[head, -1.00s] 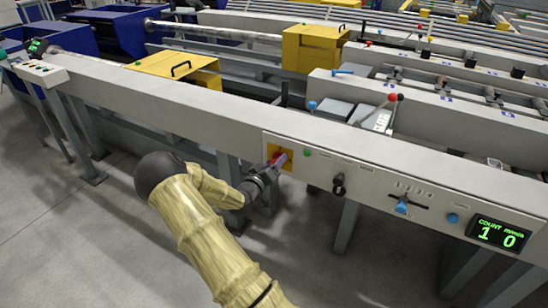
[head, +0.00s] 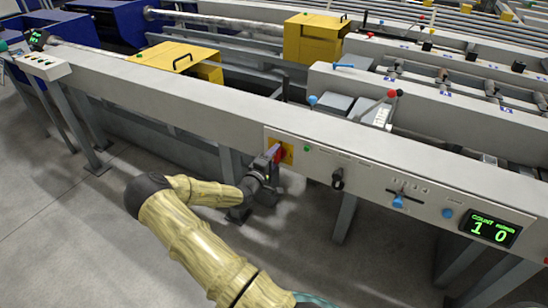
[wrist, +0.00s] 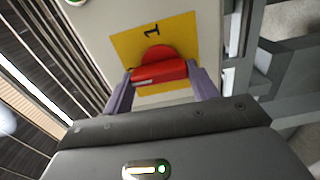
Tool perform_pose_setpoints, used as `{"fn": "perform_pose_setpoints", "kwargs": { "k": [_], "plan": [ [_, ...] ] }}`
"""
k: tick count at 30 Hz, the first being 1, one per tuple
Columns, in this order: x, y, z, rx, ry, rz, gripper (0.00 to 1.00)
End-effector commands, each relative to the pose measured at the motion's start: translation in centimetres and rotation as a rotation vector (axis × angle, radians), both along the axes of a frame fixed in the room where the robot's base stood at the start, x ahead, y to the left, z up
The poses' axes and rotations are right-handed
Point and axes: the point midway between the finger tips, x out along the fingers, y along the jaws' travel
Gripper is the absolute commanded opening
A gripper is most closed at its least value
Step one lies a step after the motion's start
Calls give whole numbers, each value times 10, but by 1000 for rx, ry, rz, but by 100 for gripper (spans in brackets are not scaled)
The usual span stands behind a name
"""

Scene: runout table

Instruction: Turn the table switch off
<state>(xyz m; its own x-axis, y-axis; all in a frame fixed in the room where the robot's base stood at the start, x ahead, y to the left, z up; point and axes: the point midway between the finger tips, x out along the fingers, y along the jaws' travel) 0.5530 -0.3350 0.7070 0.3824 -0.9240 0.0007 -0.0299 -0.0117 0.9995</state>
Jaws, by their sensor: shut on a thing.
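The table switch is a red rotary handle (wrist: 158,72) on a yellow plate (wrist: 190,35) marked "1". In the head view the red handle (head: 280,153) is on the front face of the long grey beam, partly hidden by my gripper (head: 273,156). In the wrist view my gripper (wrist: 159,80) has one purple-grey finger on each side of the red handle and is shut on it. The handle bar lies across between the fingers, with its round red base behind. I cannot tell which position the switch is set to.
Right of the switch on the beam are a green button (head: 306,149), a black selector (head: 338,179), a blue-knobbed slider (head: 398,201) and a display (head: 491,230) reading 1 and 0. Table legs stand below. The floor at left front is clear.

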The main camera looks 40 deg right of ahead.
Motion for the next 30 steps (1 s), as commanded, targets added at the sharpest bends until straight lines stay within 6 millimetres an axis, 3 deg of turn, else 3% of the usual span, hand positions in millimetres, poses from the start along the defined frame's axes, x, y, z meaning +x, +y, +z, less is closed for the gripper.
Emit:
{"fn": "perform_pose_setpoints", "kwargs": {
  "k": [17, 18, 21, 30],
  "plan": [
    [1, 1, -2, -16, 49, 2, 35],
    [1, 1, -2, -16, 49, 2, 62],
    [0, 1, -2, -16, 47, 2, 80],
    [0, 1, -1, -17, 45, 1, 80]
  ]
}}
